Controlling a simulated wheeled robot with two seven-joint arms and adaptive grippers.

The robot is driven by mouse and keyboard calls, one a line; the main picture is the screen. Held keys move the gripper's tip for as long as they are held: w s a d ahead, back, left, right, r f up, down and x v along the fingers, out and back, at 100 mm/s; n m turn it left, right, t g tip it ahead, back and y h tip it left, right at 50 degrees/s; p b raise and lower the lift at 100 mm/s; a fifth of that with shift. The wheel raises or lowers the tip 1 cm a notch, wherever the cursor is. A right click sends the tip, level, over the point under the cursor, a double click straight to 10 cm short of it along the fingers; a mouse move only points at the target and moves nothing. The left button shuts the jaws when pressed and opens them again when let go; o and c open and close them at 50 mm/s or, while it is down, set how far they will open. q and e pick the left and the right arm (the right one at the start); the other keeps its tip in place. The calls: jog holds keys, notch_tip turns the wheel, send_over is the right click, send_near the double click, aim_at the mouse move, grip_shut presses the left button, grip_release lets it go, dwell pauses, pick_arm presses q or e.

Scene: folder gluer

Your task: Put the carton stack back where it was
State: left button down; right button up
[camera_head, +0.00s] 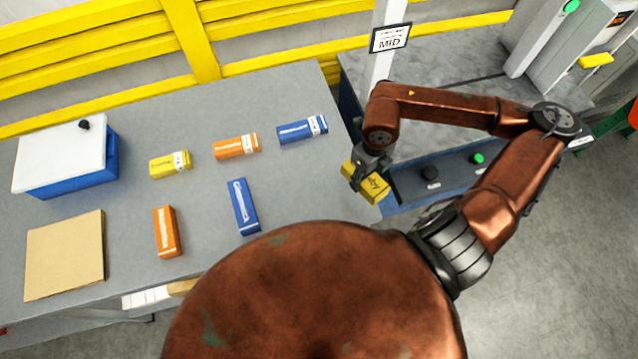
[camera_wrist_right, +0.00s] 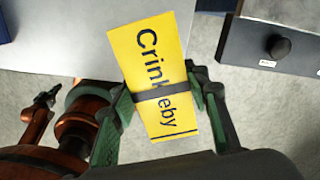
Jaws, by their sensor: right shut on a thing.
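A yellow carton stack (camera_head: 373,187) with a dark band is held in my right gripper (camera_head: 366,176) at the right edge of the grey table (camera_head: 300,205). On the table lie another yellow carton (camera_head: 169,165), two orange cartons (camera_head: 236,146) (camera_head: 167,232) and two blue cartons (camera_head: 302,130) (camera_head: 243,206).
A blue box with a white lid (camera_head: 62,160) and a tan board (camera_head: 64,255) occupy the table's left side. A machine panel with a black knob (camera_head: 430,173) and a green button (camera_head: 478,158) stands right of the table. The table's right front area is bare.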

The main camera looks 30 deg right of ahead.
jog(key=w+a+f+p, duration=0.1)
jog(key=w+a+f, duration=0.2)
jog(key=w+a, duration=0.3)
send_over(321, 191)
jog(key=s, duration=0.1)
jog(key=f, duration=0.2)
jog(key=d+f, duration=0.1)
jog(key=f, duration=0.1)
jog(key=shift+f, duration=0.3)
jog(key=shift+w+a+f, duration=0.4)
jog(key=shift+f, duration=0.25)
notch_tip(321, 191, down, 3)
jog(key=shift+w+a+f+p, duration=0.1)
jog(key=shift+p, duration=0.55)
jog(key=shift+f, duration=0.25)
jog(key=o, duration=1.4)
jog(key=shift+o, duration=0.2)
